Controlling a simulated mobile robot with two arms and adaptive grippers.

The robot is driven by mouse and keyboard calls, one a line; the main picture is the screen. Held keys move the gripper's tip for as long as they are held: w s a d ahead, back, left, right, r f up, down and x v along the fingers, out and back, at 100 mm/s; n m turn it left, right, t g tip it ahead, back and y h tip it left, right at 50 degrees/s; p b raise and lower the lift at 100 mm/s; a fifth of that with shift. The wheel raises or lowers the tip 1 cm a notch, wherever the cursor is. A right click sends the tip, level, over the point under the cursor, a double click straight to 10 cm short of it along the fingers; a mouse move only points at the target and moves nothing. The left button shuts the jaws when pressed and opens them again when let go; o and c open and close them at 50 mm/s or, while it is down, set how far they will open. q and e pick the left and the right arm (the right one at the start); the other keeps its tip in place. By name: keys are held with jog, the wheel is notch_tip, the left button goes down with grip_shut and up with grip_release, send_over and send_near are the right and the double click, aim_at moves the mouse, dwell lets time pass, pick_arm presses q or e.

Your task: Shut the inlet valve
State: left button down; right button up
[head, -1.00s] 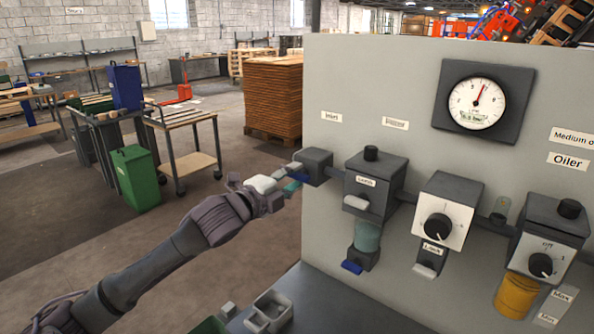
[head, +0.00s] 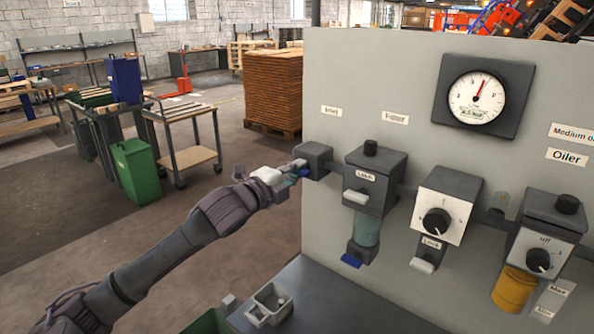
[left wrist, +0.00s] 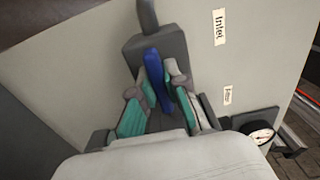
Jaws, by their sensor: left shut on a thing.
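The inlet valve is a dark grey block (head: 315,158) at the left end of the row on the panel, below the "Inlet" label (head: 331,111). Its blue handle (left wrist: 157,80) stands out from the block in the left wrist view. My left gripper (head: 294,172) reaches it from the left. In the left wrist view its teal-padded fingers (left wrist: 158,92) are on both sides of the blue handle and shut on it. In the head view the fingers hide most of the handle. My right gripper is not in view.
To the right on the panel (head: 380,55) are the filter unit (head: 375,182) with a blue drain lever (head: 351,261), a regulator knob (head: 436,221), a gauge (head: 477,98) and the oiler (head: 548,235). A grey open-topped holder (head: 270,305) sits below. Free floor lies left.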

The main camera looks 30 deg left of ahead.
pick_arm(q)
jog(key=n+p, duration=0.2)
jog(key=n, duration=0.2)
jog(key=n+p, duration=0.2)
jog(key=n, duration=0.2)
jog(key=shift+p, duration=0.4)
jog(key=n+p, duration=0.3)
jog(key=n, duration=0.3)
jog(key=shift+n+p, duration=0.3)
jog(key=shift+f+n+p, duration=0.1)
jog(key=shift+n+p, duration=0.75)
jog(key=shift+n, duration=0.85)
jog(key=c, duration=1.2)
grip_release()
jog(key=shift+s, duration=0.1)
